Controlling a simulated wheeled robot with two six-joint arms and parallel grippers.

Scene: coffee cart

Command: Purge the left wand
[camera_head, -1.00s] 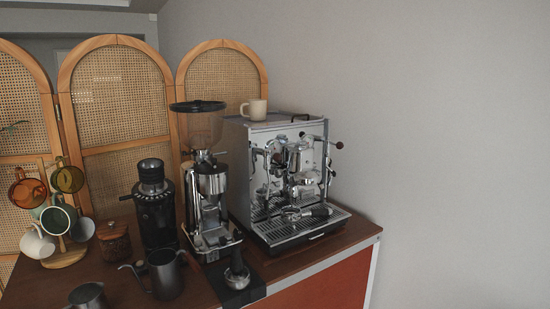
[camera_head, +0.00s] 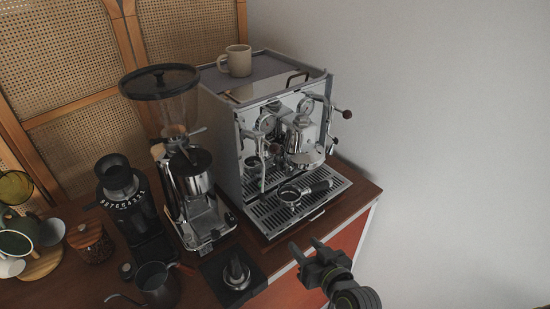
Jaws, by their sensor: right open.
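The chrome espresso machine (camera_head: 225,150) stands on the wooden counter, its front turned to the lower right. The left wand (camera_head: 262,178) is a thin metal tube hanging at the left of the machine's front, above the drip tray (camera_head: 268,220). Its tip is hard to make out. My right gripper (camera_head: 307,247) is open and empty in front of the machine, below and right of the drip tray, apart from the wand. My left gripper is not in view.
A portafilter (camera_head: 290,194) with a black handle lies on the drip tray. A beige mug (camera_head: 238,61) stands on the machine. A grinder (camera_head: 190,180), a dark pitcher (camera_head: 158,287) and a tamper (camera_head: 236,272) are to the left. Room right of the machine is clear.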

